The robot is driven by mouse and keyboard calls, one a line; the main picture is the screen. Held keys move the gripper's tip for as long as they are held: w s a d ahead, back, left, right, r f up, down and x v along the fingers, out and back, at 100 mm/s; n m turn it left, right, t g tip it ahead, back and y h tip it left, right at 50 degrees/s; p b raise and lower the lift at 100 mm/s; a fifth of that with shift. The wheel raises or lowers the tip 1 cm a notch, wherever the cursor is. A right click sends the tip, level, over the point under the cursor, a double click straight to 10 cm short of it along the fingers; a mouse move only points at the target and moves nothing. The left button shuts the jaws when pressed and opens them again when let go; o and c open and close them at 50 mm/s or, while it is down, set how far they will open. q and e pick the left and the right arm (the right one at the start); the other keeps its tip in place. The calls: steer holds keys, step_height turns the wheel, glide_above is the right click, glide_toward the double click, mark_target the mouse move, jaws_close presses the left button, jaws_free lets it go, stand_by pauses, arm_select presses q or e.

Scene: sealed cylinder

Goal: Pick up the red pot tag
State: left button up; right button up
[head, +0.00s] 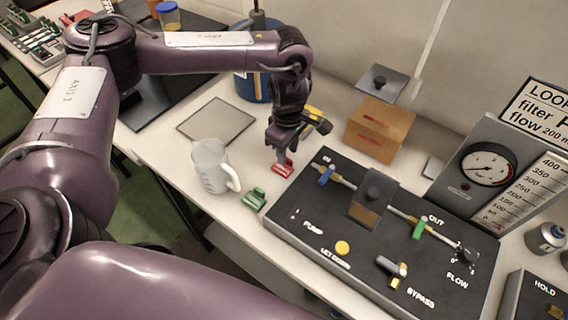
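The red pot tag (283,170) lies on the white bench, just left of the black flow panel. My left gripper (284,154) points down at it from above, with its fingertips at or very close to the tag's upper part. The fingers overlap the tag in this view, so I cannot tell whether they are open or shut on it. A similar green tag (253,200) lies on the bench to the lower left of the red one. My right gripper is not in view.
A white measuring jug (210,168) stands left of the tags. The black panel (330,222) with valves is close on the right. A wooden box (380,130) and a blue container (250,87) stand behind. A flat grey plate (215,121) lies behind the jug.

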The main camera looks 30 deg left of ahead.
arm_select(q)
step_height(320, 180, down, 2)
steer(key=shift+w+f, duration=0.1)
steer(key=shift+f, duration=0.05)
jaws_close()
stand_by(0.4)
